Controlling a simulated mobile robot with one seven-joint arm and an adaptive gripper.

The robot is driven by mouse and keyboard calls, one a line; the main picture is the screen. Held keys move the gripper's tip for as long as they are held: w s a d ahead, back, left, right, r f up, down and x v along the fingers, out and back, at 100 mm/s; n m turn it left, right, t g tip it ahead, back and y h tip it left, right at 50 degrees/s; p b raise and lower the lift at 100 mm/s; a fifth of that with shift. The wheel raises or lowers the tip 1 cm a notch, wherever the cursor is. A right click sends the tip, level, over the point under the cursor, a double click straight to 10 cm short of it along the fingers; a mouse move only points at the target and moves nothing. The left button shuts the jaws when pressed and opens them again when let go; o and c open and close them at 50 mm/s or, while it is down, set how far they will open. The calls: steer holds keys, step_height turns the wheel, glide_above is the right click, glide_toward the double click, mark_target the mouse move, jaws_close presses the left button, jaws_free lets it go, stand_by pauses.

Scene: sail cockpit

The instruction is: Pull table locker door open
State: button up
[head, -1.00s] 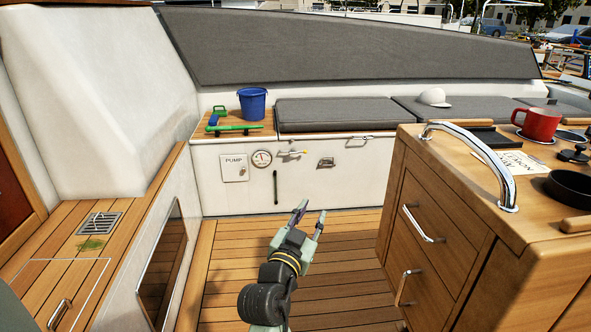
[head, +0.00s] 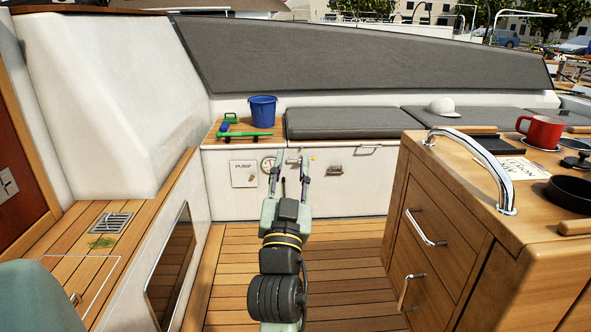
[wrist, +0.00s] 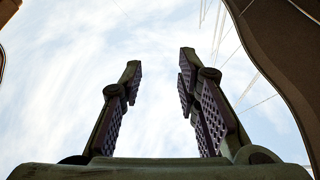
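The wooden table (head: 470,205) stands at the right, its front facing left. Its front carries a panel with a metal handle (head: 425,228) and, lower down, a second panel with another metal handle (head: 405,291). I cannot tell for sure which is the locker door; both look closed. My gripper (head: 289,172) is open and empty, left of the table and clear of both handles. Its fingers point up and away from me. In the wrist view, my gripper (wrist: 159,62) shows two separated fingers against the sky, with nothing between them.
A curved metal rail (head: 485,165) tops the table's near corner. A red mug (head: 541,132) and a black pan (head: 575,191) stand on it. White bench front (head: 345,190) lies behind my gripper, a blue bucket (head: 262,112) above. The plank floor (head: 345,260) is clear.

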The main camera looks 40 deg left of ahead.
steer(key=shift+s+r+y, duration=0.15)
steer(key=shift+r+y, duration=0.05)
steer(key=shift+y, duration=0.1)
stand_by(0.4)
